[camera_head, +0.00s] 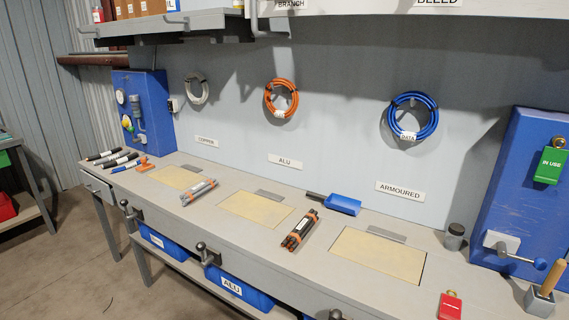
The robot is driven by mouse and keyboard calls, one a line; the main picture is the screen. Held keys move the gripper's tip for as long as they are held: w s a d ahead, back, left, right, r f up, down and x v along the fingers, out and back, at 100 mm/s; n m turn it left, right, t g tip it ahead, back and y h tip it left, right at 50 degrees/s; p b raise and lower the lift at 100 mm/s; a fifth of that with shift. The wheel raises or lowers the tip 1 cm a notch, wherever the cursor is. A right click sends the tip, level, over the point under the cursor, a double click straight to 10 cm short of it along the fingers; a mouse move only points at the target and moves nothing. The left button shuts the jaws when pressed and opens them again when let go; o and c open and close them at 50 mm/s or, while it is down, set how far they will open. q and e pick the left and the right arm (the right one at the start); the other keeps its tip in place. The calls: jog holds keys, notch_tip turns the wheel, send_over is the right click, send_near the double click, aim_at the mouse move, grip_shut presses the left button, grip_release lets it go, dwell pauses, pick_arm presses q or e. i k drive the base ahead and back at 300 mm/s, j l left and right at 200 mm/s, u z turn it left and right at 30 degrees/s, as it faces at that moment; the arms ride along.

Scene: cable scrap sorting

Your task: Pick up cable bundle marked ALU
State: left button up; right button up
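A grey cable bundle with orange ties and a pale tag (199,192) lies on the bench, between the left and middle yellowish panels. A dark cable bundle with orange bands (300,231) lies between the middle and right panels. I cannot read a marking on either bundle. A wall sign reading ALU (285,161) is below a hanging orange cable coil (269,99), whose white tag is unreadable. A blue bin labelled ALU (239,289) is under the bench. Neither of my grippers is in view.
The grey bench (250,237) also carries black-and-white rods (116,160), a blue-bladed brush or scoop (343,204), a dark jar (454,236) and a red tag (450,306). Blue cabinets stand at both ends. A shelf (180,24) overhangs the back. The yellowish panels (255,209) are clear.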

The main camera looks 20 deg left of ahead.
aim_at(190, 196)
jog(key=i+j+u, duration=0.25)
jog(key=i+j, duration=0.15)
jog(key=j, duration=0.2)
jog(key=i+j+u, duration=0.3)
jog(key=i+j, duration=0.15)
jog(key=j, duration=0.1)
